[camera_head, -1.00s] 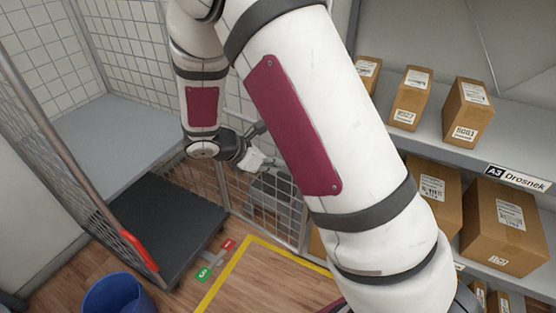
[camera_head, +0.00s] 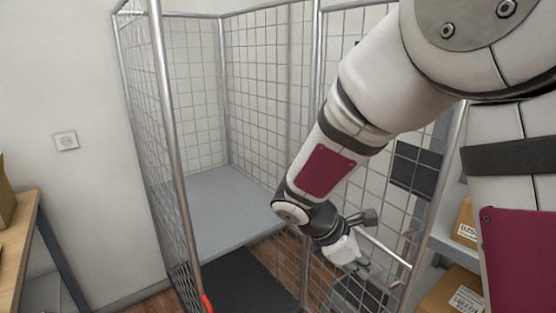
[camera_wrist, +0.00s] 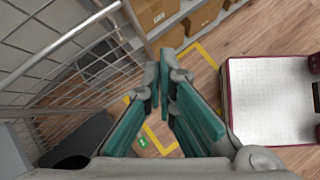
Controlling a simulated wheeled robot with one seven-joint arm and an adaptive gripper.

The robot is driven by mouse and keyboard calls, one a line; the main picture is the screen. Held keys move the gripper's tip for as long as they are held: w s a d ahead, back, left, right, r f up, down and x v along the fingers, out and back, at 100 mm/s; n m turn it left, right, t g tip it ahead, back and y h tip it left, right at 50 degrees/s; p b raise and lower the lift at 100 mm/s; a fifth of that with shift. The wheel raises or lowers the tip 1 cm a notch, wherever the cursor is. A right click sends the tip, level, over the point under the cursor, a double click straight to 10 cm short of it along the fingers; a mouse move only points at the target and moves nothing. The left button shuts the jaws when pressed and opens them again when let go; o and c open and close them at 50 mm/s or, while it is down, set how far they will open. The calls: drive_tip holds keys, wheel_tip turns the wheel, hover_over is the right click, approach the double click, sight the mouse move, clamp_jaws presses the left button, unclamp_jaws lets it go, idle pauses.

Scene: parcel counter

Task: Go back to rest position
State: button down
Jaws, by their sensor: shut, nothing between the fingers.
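My gripper (camera_head: 362,262) shows at the lower right of the head view, at the end of my bent white and maroon arm. It hangs in front of the wire mesh of a roll cage. In the wrist view my gripper (camera_wrist: 162,82) has its teal-padded fingers converged at the tips. It is shut with nothing between the fingers. Below it the wrist view shows wooden floor with yellow tape lines.
A wire roll cage (camera_head: 201,100) with a grey shelf (camera_head: 225,205) fills the middle. Shelves with cardboard boxes (camera_head: 452,296) stand at the right, partly behind my arm. A wooden table (camera_head: 18,232) is at the left edge. Open floor (camera_wrist: 205,52) shows in the wrist view.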

drive_tip(key=s+r+m+t+y+p, duration=0.1)
drive_tip(key=s+r+m+y, duration=0.3)
drive_tip(key=s+r+m, duration=0.4)
drive_tip(key=s+r+m+t+y+p, duration=0.2)
drive_tip(key=s+r+m, duration=0.7)
drive_tip(key=s, duration=0.6)
drive_tip(key=shift+a+r+y+p, duration=0.25)
drive_tip(key=shift+a+y+p, duration=0.15)
drive_tip(key=shift+y+p, duration=0.45)
drive_tip(key=shift+d, duration=0.1)
